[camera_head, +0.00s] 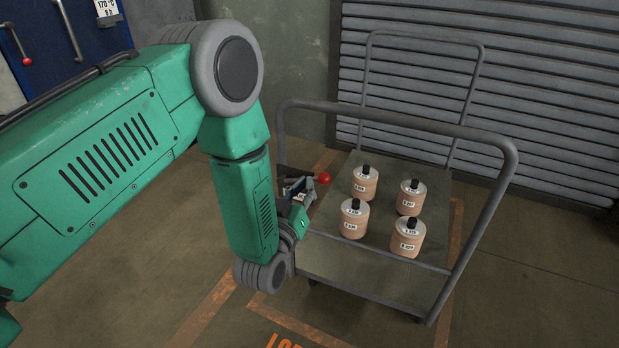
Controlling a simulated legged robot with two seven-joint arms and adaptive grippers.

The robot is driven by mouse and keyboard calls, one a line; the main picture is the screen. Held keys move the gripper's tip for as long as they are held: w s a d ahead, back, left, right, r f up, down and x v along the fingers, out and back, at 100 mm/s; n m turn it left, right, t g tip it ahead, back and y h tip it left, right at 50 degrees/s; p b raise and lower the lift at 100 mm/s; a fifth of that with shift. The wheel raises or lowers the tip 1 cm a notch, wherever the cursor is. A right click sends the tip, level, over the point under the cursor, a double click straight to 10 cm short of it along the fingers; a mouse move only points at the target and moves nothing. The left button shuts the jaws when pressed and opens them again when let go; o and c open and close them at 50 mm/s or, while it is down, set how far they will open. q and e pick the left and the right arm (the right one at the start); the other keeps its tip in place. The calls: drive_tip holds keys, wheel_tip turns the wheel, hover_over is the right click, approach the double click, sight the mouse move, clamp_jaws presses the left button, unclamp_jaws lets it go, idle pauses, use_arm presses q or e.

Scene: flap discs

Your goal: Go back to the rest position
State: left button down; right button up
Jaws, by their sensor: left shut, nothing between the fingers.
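My left arm comes in from the left, and its forearm hangs down beside the cart. My left gripper (301,189) is at the cart's left side, partly hidden by my own wrist. It is shut with nothing held. A red ball (323,177) shows right beside its fingers; I cannot tell what it belongs to. My right gripper is not in view.
A grey platform cart (380,276) with tube handles (507,190) carries several pinkish, labelled, black-topped stacks, one at the front right (408,240). A blue cabinet (62,38) is at upper left, a slatted shutter (560,90) behind. Floor at lower right is clear.

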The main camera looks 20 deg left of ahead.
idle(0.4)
use_arm(q)
drive_tip(key=s+a+f+m+g, duration=0.2)
drive_tip(key=s+f+g, duration=0.8)
drive_tip(key=s+f, duration=0.55)
drive_tip(key=s+a+f+g, duration=0.1)
drive_tip(key=s+g, duration=0.2)
drive_tip(key=s, duration=0.4)
drive_tip(key=s+a+f+m+g, duration=0.1)
drive_tip(key=s+f+g, duration=0.1)
drive_tip(key=s, duration=0.5)
drive_tip(key=s+a+f+g, duration=0.1)
drive_tip(key=s+g, duration=0.3)
drive_tip(key=s, duration=0.3)
drive_tip(key=shift+a+f+p, duration=0.35)
drive_tip(key=shift+a+p, duration=0.05)
idle(0.8)
